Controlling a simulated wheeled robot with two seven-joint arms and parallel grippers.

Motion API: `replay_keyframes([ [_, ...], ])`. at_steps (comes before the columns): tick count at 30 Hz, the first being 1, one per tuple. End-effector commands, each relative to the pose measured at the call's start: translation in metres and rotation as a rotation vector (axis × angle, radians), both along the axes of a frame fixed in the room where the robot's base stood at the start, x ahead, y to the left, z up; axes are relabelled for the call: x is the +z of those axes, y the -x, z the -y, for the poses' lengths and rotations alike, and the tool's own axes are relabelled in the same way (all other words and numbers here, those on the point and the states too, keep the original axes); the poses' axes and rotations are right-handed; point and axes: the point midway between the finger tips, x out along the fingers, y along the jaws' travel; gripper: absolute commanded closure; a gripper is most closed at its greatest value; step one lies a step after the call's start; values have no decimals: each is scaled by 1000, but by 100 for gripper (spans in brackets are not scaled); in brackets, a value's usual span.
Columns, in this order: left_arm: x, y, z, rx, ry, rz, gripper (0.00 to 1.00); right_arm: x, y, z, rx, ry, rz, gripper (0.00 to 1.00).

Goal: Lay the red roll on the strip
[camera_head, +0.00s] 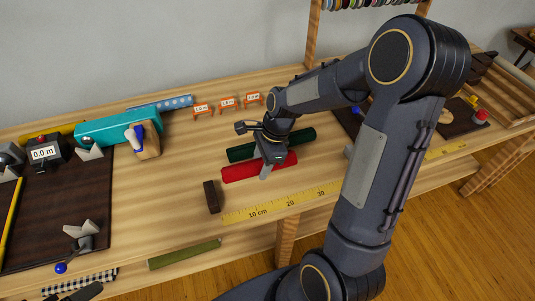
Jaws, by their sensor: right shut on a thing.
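The red roll (240,172) lies crosswise near the middle of the table, just behind the yellow measuring strip (270,209). The strip runs along the front edge and is marked in centimetres. My right gripper (266,162) comes down from above and is shut on the red roll near its middle; one finger shows on the near side. I cannot tell if the roll touches the tabletop. A dark green roll (303,139) lies right behind the red one, partly hidden by my gripper. My left gripper is not in view.
A dark brown block (212,197) stands left of the red roll, near the strip's left end. Small orange price signs (228,103) stand behind. A teal box (103,127) is at the back left. An olive bar (184,254) lies lower in front. Bare tabletop lies left of the rolls.

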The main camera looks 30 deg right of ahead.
Motion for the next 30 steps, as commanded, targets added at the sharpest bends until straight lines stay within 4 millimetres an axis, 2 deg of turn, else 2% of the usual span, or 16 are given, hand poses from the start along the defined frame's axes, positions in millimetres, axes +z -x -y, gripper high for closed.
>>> replay_keyframes([
  [23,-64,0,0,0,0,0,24,-66,0,1,-3,1,-1,79],
  [30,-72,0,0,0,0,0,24,-80,0,1,-1,-1,-2,79],
])
